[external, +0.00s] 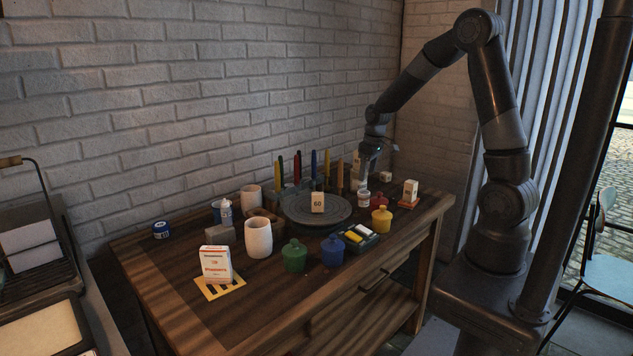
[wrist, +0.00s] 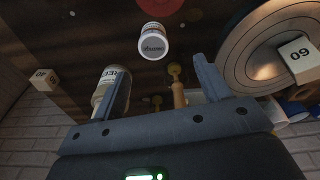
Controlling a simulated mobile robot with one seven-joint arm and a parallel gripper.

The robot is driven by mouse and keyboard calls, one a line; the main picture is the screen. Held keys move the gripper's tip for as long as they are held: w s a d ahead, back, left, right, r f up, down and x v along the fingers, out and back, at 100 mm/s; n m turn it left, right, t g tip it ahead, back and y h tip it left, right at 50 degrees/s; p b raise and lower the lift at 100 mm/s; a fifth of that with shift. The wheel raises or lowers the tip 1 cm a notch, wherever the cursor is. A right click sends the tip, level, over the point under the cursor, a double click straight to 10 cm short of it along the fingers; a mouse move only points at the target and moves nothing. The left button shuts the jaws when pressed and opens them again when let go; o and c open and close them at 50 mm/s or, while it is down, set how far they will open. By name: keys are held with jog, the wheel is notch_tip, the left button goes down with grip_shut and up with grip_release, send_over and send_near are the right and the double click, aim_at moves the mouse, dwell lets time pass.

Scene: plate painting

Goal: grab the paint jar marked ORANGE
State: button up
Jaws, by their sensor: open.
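A small white jar (external: 364,199) stands on the table right of the grey turntable (external: 340,216). It also shows in the wrist view (wrist: 153,41), beyond my fingertips and apart from them. Its dark lettering is too small to read surely, so I cannot confirm ORANGE. My gripper (external: 369,152) is above the table's back right part, over and behind this jar. In the wrist view my gripper (wrist: 164,75) has its two fingers wide apart, with nothing held. A blue-and-white jar (external: 161,230) lies at the table's left, its marking unclear.
A white labelled bottle (wrist: 106,88) is close by the left finger in the wrist view. Upright tools and brushes (external: 312,166) stand behind the turntable, which bears a block marked 60 (external: 317,203).

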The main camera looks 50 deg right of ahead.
aim_at(364, 192)
jog(key=shift+w+d+f, duration=0.1)
jog(key=shift+w+f, duration=0.05)
jog(key=shift+f, duration=0.3)
jog(key=shift+w+d+f, duration=0.1)
jog(key=shift+w+f, duration=0.05)
jog(key=shift+f, duration=0.25)
jog(key=f, duration=0.5)
jog(key=shift+w, duration=0.3)
jog(key=shift+w+d+f, duration=0.15)
jog(key=shift+w+f, duration=0.05)
jog(key=shift+f, duration=1.1)
jog(key=shift+w+d+f, duration=0.1)
jog(key=shift+w+f, duration=0.05)
jog(key=shift+f, duration=1.15)
jog(key=c, duration=1.1)
jog(key=shift+r, duration=0.15)
